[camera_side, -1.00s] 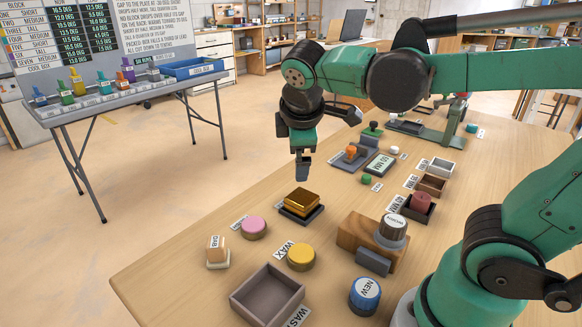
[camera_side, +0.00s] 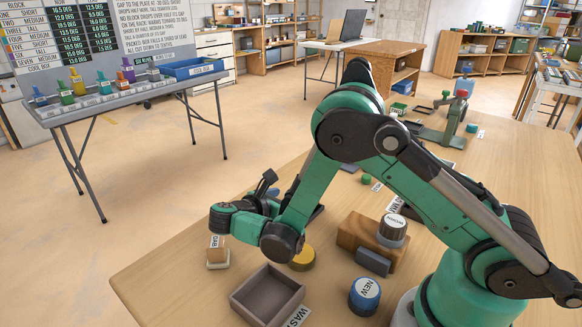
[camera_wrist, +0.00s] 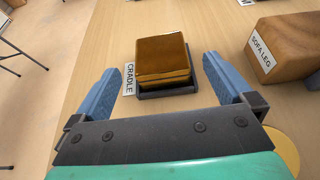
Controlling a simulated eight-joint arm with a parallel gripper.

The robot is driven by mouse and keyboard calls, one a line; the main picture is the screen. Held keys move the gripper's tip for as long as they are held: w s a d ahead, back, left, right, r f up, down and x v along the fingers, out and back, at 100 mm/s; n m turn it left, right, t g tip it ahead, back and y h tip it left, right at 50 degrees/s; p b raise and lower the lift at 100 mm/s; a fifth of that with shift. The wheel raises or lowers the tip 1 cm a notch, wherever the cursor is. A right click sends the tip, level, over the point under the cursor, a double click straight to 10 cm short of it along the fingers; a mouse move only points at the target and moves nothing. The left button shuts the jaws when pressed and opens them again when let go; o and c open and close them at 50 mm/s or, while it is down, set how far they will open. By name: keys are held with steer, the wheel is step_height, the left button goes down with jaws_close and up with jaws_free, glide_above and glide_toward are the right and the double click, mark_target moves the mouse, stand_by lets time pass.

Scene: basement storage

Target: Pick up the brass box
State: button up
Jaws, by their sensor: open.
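The brass box (camera_wrist: 162,56) is a golden block sitting in a dark shallow tray (camera_wrist: 168,91) beside a label reading CRADLE (camera_wrist: 129,79). In the wrist view it lies ahead of my gripper (camera_wrist: 157,78), roughly centred between the two blue fingers. The fingers are apart, with nothing between their tips that I can see being touched. In the side view my arm hides the box, and my gripper (camera_side: 268,185) shows only in part, low over the table's left side.
A wooden SOFA LEG block (camera_wrist: 285,48) stands right of the box.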

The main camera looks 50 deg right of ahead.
steer(key=shift+x, duration=2.75)
steer(key=c, duration=1.3)
